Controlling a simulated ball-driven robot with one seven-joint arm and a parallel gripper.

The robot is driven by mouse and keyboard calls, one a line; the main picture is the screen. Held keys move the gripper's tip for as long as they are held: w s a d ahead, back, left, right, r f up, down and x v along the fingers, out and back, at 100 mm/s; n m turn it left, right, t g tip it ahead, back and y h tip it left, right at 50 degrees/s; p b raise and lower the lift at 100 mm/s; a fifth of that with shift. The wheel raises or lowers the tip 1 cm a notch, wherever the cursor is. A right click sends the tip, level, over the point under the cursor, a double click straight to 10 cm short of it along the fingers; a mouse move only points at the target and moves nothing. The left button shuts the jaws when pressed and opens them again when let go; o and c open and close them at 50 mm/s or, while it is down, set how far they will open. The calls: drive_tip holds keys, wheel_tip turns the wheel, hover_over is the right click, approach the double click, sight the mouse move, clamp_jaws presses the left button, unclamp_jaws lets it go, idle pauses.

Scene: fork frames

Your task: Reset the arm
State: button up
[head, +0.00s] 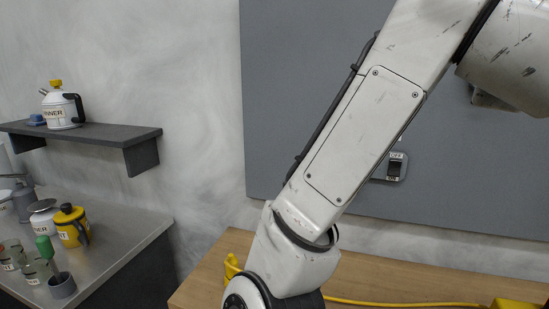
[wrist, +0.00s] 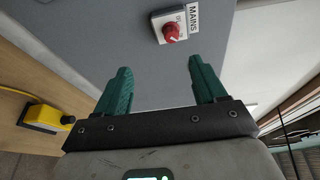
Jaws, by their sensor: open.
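My gripper (wrist: 160,84) is in the wrist view, with two green fingers set wide apart and nothing between them. Beyond the fingertips is a grey panel with a red rotary switch (wrist: 172,31) on a pale plate, labelled MAINS. The gripper is apart from the switch; the distance is hard to judge. In the head view my white arm (head: 350,130) crosses the middle, rising to the upper right, and the gripper is outside that view.
A grey wall panel (head: 300,60) carries a toggle switch (head: 394,168), partly behind my arm. Below is a wooden bench (head: 210,285) with a yellow cable. At left are a steel counter (head: 130,225) with several containers and a dark shelf (head: 100,131) holding a white can (head: 60,108).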

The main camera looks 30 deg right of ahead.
drive_tip(key=w+a+f+n+t+y, duration=0.2)
drive_tip(key=w+f+n, duration=0.4)
drive_tip(key=f+n, duration=0.15)
drive_tip(key=w+a+f+n+t+y, duration=0.2)
drive_tip(key=w+f+n, duration=0.4)
drive_tip(key=f, duration=0.3)
drive_tip(key=a+f+n+g+y, duration=0.15)
drive_tip(key=f+n, duration=0.25)
drive_tip(key=f, duration=0.5)
drive_tip(key=a+f+n+y, duration=0.3)
drive_tip(key=f+n, duration=0.1)
drive_tip(key=f, duration=0.5)
drive_tip(key=s+a+f+n+g+y, duration=0.2)
drive_tip(key=s+f+n, duration=0.15)
drive_tip(key=f, duration=0.55)
drive_tip(key=s+a+f+n+g+y, duration=0.1)
drive_tip(key=s+a+f+n+y, duration=0.15)
drive_tip(key=s+f, duration=0.45)
drive_tip(key=s+a+f+n+g+y, duration=0.1)
drive_tip(key=s+a+f+n+g, duration=0.1)
drive_tip(key=s+f, duration=0.4)
drive_tip(key=s+a+f+n+g+y, duration=0.1)
drive_tip(key=s+a+f+n+g, duration=0.1)
drive_tip(key=s+a+f, duration=0.3)
wheel_tip(320, 180, down, 4)
drive_tip(key=shift+s+a+r+g+y, duration=0.1)
drive_tip(key=shift+s+a+g+y, duration=0.25)
drive_tip(key=shift+s, duration=0.65)
